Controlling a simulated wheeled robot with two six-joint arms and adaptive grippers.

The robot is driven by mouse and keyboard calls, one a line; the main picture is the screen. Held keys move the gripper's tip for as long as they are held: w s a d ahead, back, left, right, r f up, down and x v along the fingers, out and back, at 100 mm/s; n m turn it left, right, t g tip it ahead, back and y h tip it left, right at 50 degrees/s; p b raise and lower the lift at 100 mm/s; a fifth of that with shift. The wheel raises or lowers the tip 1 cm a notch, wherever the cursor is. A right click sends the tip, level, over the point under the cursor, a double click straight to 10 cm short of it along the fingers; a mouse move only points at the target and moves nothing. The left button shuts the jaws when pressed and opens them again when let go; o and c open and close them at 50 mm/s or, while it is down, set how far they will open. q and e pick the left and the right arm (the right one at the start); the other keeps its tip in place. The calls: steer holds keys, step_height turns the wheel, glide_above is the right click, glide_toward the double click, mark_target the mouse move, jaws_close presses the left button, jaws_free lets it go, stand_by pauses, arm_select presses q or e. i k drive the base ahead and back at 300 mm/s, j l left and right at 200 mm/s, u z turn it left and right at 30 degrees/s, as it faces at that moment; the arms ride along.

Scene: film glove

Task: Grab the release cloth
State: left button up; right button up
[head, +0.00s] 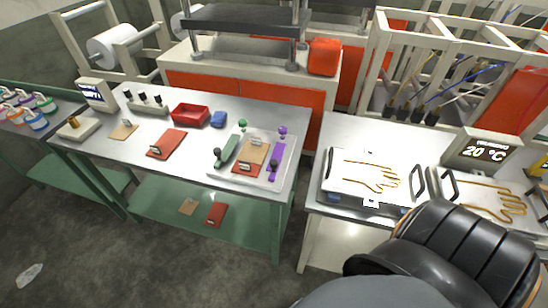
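I cannot tell for certain which thing is the release cloth. Flat sheets with small clip-like handles lie on the left steel table: a tan one (124,130), an orange-red one (167,144), and a tan one (253,152) over another red one (247,168) on a pale tray (219,172). Another tan sheet (188,206) and a red sheet (216,214) lie on the green lower shelf. No gripper fingers show in the head view.
The right table holds two white plates with tan hand outlines (372,178) (480,197), black handles and a 20 °C display (487,151). A red bin (190,113) and a blue block (218,119) stand on the left table. A gap of floor separates the tables.

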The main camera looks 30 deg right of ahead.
mark_target(255, 152)
steer(key=z, duration=0.55)
steer(key=i+j+z, duration=0.2)
steer(key=j, duration=0.2)
steer(key=i+j+z, duration=0.15)
steer(key=j, duration=0.25)
steer(key=i+j+z, duration=0.2)
steer(key=j, duration=0.2)
steer(key=j+z, duration=0.15)
steer(key=j, duration=0.3)
steer(key=j+z, duration=0.2)
steer(key=j, duration=0.25)
steer(key=i+j, duration=0.1)
steer(key=j, duration=0.55)
